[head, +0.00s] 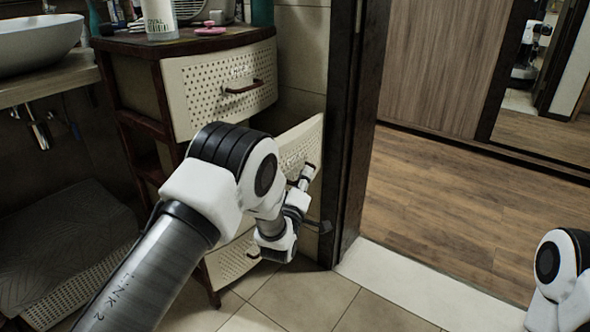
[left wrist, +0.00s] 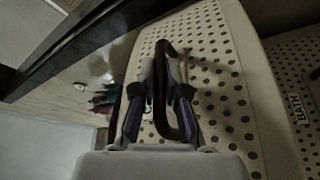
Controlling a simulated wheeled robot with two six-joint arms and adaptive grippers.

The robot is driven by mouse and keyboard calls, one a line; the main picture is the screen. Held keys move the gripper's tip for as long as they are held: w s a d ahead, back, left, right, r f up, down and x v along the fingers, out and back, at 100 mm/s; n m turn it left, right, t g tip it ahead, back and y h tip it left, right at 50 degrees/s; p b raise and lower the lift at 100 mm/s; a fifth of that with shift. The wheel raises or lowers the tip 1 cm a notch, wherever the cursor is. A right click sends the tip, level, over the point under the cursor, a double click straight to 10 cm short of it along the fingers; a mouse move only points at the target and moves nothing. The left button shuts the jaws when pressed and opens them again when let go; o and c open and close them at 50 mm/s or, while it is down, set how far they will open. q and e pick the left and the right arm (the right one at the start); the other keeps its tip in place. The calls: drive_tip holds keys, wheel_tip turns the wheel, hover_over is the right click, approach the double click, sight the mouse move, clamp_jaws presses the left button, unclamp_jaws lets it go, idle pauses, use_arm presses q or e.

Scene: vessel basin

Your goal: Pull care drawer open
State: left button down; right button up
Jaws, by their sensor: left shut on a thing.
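A dark cabinet (head: 140,75) holds cream, dotted drawers one above another. The middle drawer (head: 303,134) has its front standing out past the top drawer's front, so it looks partly open; my left arm hides much of it. My left gripper (head: 303,183) is at this front, and its fingers also show in the left wrist view (left wrist: 158,105). They are shut on the dark handle (left wrist: 167,50), a bar on the dotted front (left wrist: 222,75). The label on this front is too unclear to read. My right gripper is out of view.
The top drawer (head: 200,90) has a dark handle. A "BATH" label (left wrist: 297,107) shows on a neighbouring front. A dark door frame (head: 345,130) stands close right of the open drawer. Tiled floor (head: 305,295) lies in front. A sink (head: 35,45) is at left.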

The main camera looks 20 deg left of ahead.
use_arm(q)
drive_tip(key=s+d+p, duration=0.2)
drive_tip(key=d, duration=0.5)
drive_tip(key=shift+s+d, duration=0.2)
drive_tip(key=shift+s, duration=0.15)
drive_tip(key=c, duration=1.2)
unclamp_jaws()
